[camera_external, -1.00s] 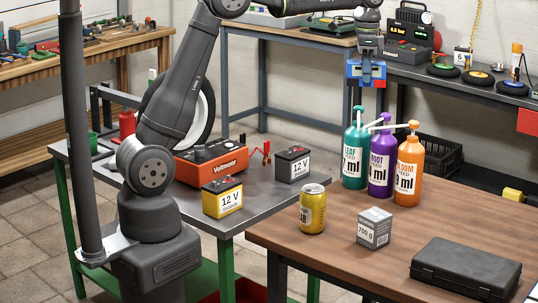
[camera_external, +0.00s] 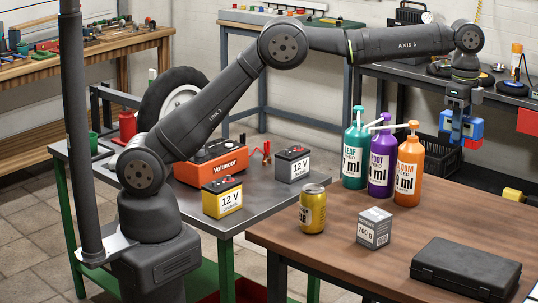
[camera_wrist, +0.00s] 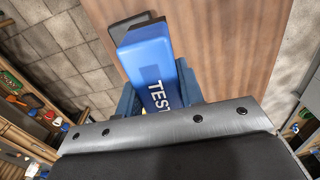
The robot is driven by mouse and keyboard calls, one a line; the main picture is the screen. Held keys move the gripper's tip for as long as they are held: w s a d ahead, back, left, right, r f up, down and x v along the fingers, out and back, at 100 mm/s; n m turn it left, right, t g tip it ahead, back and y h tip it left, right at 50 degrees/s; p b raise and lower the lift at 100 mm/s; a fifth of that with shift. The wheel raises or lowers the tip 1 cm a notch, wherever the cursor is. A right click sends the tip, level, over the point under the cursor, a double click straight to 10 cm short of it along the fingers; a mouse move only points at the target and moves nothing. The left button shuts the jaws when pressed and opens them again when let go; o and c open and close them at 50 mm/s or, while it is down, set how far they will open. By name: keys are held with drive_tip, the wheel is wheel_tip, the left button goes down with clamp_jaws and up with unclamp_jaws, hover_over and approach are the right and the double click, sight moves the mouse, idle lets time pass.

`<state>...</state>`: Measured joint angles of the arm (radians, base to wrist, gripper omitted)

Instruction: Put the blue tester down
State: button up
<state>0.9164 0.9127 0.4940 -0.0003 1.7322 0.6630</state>
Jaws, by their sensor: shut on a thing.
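The blue tester (camera_wrist: 150,65) shows large in the wrist view, with white lettering that reads "TEST" in part. My gripper (camera_external: 460,138) is shut on it and holds it in the air, behind and to the right of the bottles in the external view. In that view the tester (camera_external: 473,127) is small and partly covered by the gripper. Below it in the wrist view lies the brown tabletop (camera_wrist: 215,45), with a dark flat shape (camera_wrist: 128,24) just past the tester's far end.
The brown table (camera_external: 330,255) bears a green (camera_external: 355,160), a purple (camera_external: 381,165) and an orange bottle (camera_external: 408,175), a yellow can (camera_external: 313,210), a grey 700 g block (camera_external: 375,229) and a black case (camera_external: 465,275). Wood between the block and case is bare.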

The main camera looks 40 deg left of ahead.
wheel_tip(320, 180, down, 18)
drive_tip(key=w+a+f, duration=0.1)
drive_tip(key=w+f, duration=0.1)
drive_tip(key=w, duration=0.1)
drive_tip(key=w+a+f, duration=0.1)
drive_tip(key=w+f, duration=0.1)
drive_tip(key=w, duration=0.2)
drive_tip(key=w+a+f, duration=0.1)
drive_tip(key=w+f, duration=0.1)
drive_tip(key=w, duration=0.2)
drive_tip(key=shift+w+a+f, duration=0.25)
drive_tip(key=shift+a+f, duration=0.05)
drive_tip(key=shift+f, duration=2)
drive_tip(key=o, duration=0.6)
drive_tip(key=shift+f, duration=0.15)
drive_tip(key=o, duration=0.5)
